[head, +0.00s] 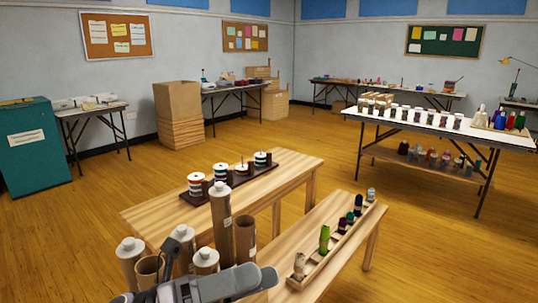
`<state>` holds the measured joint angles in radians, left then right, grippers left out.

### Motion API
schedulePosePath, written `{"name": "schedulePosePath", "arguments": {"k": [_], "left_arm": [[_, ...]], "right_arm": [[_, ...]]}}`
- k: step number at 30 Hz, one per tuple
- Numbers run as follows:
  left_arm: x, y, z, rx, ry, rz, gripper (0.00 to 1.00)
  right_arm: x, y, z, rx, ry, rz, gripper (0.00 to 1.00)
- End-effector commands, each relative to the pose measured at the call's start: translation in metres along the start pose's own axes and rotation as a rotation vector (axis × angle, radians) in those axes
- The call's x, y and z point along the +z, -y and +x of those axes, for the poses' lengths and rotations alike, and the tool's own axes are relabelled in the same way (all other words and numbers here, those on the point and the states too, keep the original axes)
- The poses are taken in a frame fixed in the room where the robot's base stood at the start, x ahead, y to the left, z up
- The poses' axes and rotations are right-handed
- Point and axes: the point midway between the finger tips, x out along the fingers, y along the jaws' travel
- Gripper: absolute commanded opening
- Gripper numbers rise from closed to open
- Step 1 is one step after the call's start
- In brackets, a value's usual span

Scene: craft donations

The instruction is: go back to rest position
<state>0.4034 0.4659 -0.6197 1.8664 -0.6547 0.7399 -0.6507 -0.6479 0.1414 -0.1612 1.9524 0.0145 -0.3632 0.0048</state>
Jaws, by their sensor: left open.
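My left gripper (258,281) is at the bottom of the head view, left of centre. It is grey, open and points to the right. I see nothing held in it. It is in front of several upright cardboard tubes with pale caps (221,215), and partly hides the lower ones. Whether it touches any of them cannot be told. My right gripper is not in view.
A wooden table (150,213) bears a dark rack (228,184) of thread spools. A nearer wooden bench (335,275) holds a wooden tray with small coloured items. A white-topped table (455,133) with jars stands right. Open wooden floor (75,240) lies left.

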Motion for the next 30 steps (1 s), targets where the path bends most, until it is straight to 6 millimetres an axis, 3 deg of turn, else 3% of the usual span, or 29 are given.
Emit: {"name": "schedulePosePath", "arguments": {"k": [6, 11, 14, 18, 21, 25, 30], "left_arm": [[0.015, -0.045, -0.050, 0.079, 0.491, -0.500, 0.73], [-0.001, -0.088, -0.111, 0.137, 0.852, -0.862, 0.73], [-0.029, -0.112, -0.156, 0.173, 1.084, -1.083, 0.73], [-0.088, -0.136, -0.220, 0.217, 1.419, -1.377, 0.73], [-0.136, -0.141, -0.257, 0.241, 1.634, -1.546, 0.73], [-0.186, -0.138, -0.290, 0.260, 1.845, -1.691, 0.73], [-0.215, -0.134, -0.306, 0.268, 1.965, -1.768, 0.73]], "right_arm": [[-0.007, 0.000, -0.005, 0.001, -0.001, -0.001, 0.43], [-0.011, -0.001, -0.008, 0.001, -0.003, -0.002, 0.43], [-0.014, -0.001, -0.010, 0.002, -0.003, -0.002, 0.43], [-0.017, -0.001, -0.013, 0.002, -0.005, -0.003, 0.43], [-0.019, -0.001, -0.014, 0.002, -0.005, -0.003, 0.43], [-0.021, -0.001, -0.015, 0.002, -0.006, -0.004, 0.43], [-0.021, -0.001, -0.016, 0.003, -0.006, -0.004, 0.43]]}}
